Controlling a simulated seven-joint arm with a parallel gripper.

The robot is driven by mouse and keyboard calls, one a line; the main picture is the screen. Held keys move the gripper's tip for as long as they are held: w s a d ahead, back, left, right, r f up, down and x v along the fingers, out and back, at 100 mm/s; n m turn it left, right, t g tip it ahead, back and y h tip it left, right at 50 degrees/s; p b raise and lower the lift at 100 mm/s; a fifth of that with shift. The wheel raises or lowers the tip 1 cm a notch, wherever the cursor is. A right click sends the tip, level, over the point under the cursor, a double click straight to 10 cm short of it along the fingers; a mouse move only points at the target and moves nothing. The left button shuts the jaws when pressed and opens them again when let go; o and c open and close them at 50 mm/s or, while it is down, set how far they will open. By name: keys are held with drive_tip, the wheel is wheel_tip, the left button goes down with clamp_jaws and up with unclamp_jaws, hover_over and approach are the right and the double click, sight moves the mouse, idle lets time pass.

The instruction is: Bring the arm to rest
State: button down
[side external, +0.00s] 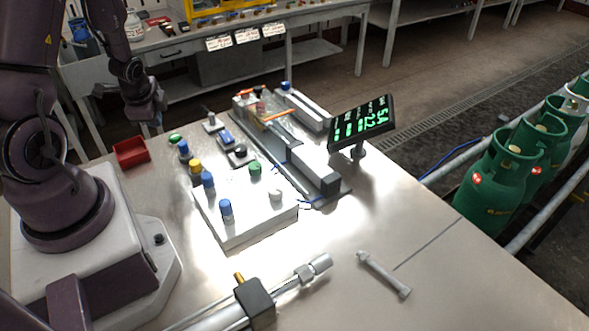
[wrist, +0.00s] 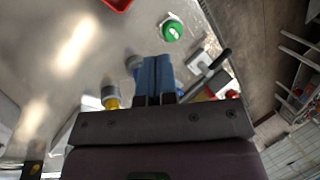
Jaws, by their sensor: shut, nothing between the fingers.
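My gripper (side external: 152,117) hangs at the upper left in the side view, above the table's back left part near the red tray. In the wrist view its two blue fingers (wrist: 154,62) are pressed together with nothing between them. No cylinder is in its grasp. Several capped cylinders stand on the table: a green one (side external: 175,138), a blue one (side external: 184,151) and a yellow one (side external: 195,167). The white platform (side external: 245,228) bears blue, green and white-topped ones. In the wrist view a green-topped cylinder (wrist: 172,30) and a yellow one (wrist: 111,97) show beside the fingers.
A red tray (side external: 131,152) lies at the table's left; its corner shows in the wrist view (wrist: 118,3). The conveyor (side external: 290,155) runs behind the platform, with a lit display (side external: 361,122) to its right. A metal actuator (side external: 255,300) lies in front. The table's right side is mostly clear.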

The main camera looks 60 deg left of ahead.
drive_tip(key=d+r+n+t+h, duration=0.4)
drive_tip(key=d+r+n, duration=0.2)
drive_tip(key=d+r, duration=1.9)
drive_tip(key=w+d, duration=0.1)
drive_tip(key=d, duration=0.1)
drive_tip(key=shift+d+r, duration=0.35)
idle(1.4)
